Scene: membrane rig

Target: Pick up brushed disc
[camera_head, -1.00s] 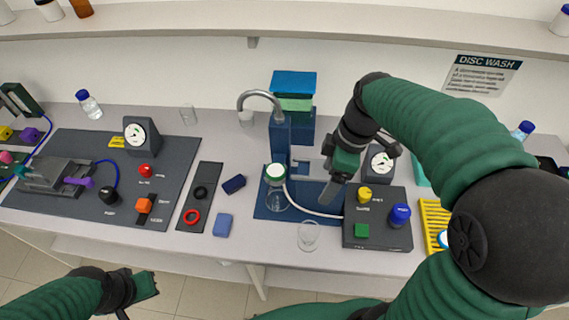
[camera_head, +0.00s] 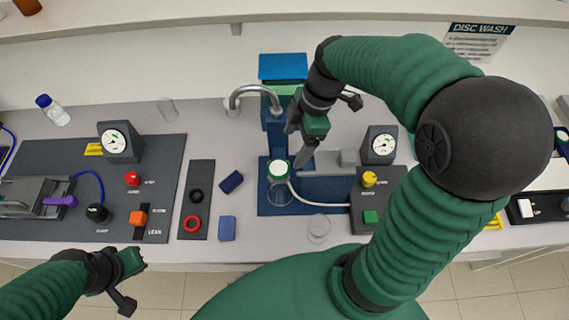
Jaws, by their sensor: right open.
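A round white disc with a green rim (camera_head: 280,168) lies on top of a clear glass vessel (camera_head: 279,193) at the blue stand (camera_head: 276,133). I cannot tell for sure whether it is the brushed disc. My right gripper (camera_head: 303,152) is open and empty, with its fingers pointing down just right of and above the disc in the picture, apparently apart from it. It hides part of the blue stand. My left gripper (camera_head: 128,281) is open and empty over the front edge of the bench at the lower left.
A curved metal tap (camera_head: 252,90) rises beside the stand. A control panel with a gauge (camera_head: 380,145) stands to the right, partly behind my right arm. A glass beaker (camera_head: 318,228) stands in front. Blue blocks (camera_head: 227,228) and a dark panel (camera_head: 100,165) lie left.

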